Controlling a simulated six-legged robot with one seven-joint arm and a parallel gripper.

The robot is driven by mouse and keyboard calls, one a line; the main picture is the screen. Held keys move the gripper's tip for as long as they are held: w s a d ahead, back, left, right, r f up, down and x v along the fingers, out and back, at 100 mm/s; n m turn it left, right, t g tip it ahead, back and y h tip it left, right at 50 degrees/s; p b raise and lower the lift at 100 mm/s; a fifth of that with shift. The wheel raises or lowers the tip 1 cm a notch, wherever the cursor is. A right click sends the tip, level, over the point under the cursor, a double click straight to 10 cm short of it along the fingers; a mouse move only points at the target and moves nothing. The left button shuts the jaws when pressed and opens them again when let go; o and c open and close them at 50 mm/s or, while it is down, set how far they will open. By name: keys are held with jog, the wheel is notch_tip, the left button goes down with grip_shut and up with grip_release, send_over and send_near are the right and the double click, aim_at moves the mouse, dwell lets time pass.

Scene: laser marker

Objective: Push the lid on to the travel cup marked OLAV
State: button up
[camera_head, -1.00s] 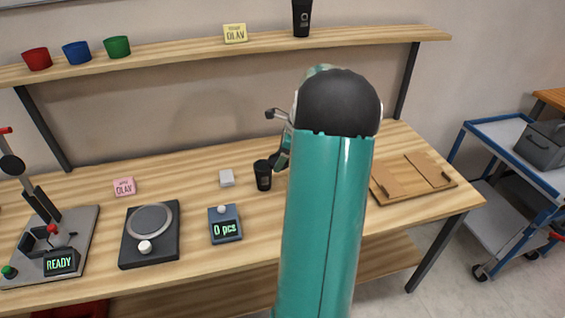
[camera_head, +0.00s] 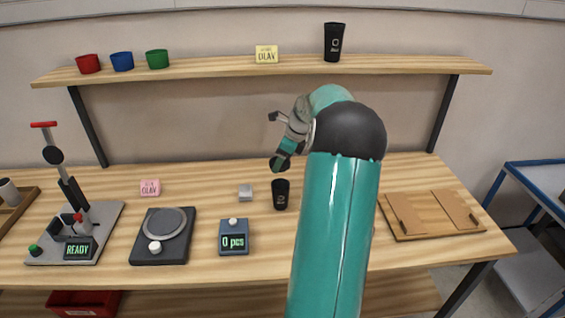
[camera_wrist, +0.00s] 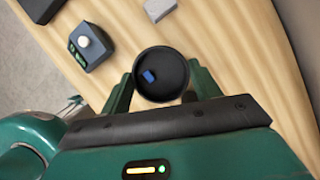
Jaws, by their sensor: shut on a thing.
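A black travel cup (camera_head: 281,194) stands upright on the workbench, with pale marking too small to read. My gripper (camera_head: 280,162) is above it in the head view, with a small gap between. In the wrist view my gripper (camera_wrist: 163,88) is shut on a round black lid (camera_wrist: 160,66) with a raised rim and a small blue tab (camera_wrist: 149,76). The lid hides whatever lies straight below it. A second, taller black cup (camera_head: 334,42) with a pale mark stands on the shelf.
A white block (camera_head: 245,192) and a "0 pcs" counter (camera_head: 234,238) lie left of the cup. Further left are a black round-plate device (camera_head: 163,250), a pink OLAV note (camera_head: 150,187) and a READY lever press (camera_head: 100,222). A wooden board (camera_head: 432,232) lies right. A yellow OLAV note (camera_head: 267,54) is on the shelf.

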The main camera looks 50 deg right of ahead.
jog(key=shift+w+d+f, duration=0.1)
jog(key=shift+d+f, duration=0.1)
jog(key=shift+f, duration=0.15)
jog(key=shift+a+f, duration=0.1)
jog(key=shift+f, duration=2.85)
jog(key=shift+f, duration=0.15)
jog(key=o, duration=1)
jog(key=shift+o, duration=0.6)
